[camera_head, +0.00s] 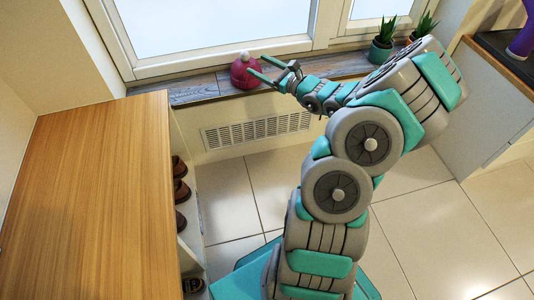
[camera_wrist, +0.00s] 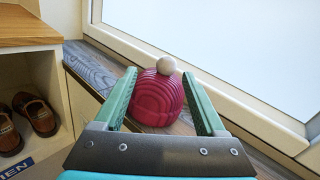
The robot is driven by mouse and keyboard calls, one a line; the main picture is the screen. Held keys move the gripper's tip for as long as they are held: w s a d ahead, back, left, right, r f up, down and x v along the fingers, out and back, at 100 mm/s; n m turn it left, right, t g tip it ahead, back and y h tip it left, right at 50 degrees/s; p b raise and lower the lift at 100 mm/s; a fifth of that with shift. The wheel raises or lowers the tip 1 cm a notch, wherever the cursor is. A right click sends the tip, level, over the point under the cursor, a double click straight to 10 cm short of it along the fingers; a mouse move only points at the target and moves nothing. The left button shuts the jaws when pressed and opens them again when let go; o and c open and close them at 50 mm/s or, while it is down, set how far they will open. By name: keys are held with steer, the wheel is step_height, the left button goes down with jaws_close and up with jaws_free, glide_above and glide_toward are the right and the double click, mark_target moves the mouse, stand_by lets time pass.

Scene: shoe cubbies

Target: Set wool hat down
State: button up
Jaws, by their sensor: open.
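A pink-red wool hat (camera_head: 244,74) with a pale bobble on top sits upright on the wooden window sill (camera_head: 192,88). In the wrist view the hat (camera_wrist: 157,100) stands just beyond and between my fingers. My gripper (camera_head: 259,68) is open, with its fingertips at the hat's right side in the head view. In the wrist view my gripper (camera_wrist: 163,84) has one finger on each side of the hat's near part. I cannot tell whether either finger touches it.
The window frame (camera_head: 215,55) rises close behind the sill. Potted plants (camera_head: 382,45) stand on the sill at the right. A wooden-topped shoe cubby (camera_head: 90,190) holding several brown shoes (camera_wrist: 36,112) is at the left. A vent (camera_head: 257,131) lies below the sill.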

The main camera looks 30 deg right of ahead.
steer(key=s+a+r+n+g+y, duration=0.25)
steer(key=a+r+n+y, duration=0.2)
steer(key=a, duration=0.55)
steer(key=s+a+r+n+g+y, duration=0.1)
steer(key=a+r+n+g+y, duration=0.3)
steer(key=a, duration=0.5)
steer(key=s+a+r+n+g, duration=0.1)
steer(key=s+a+n+g, duration=0.6)
steer(key=s+a+n, duration=0.45)
steer(key=s+a+f+n+g+h, duration=0.2)
steer(key=s+n+g+h, duration=0.1)
steer(key=s, duration=0.5)
steer(key=s+a+f+n+g+h, duration=0.1)
steer(key=s+a+n+g+h, duration=0.2)
steer(key=s, duration=0.6)
steer(key=s+d+n+h, duration=0.4)
steer(key=s+d+h, duration=0.4)
steer(key=d, duration=0.5)
steer(key=shift+s+f+t, duration=0.35)
steer(key=shift+s, duration=0.6)
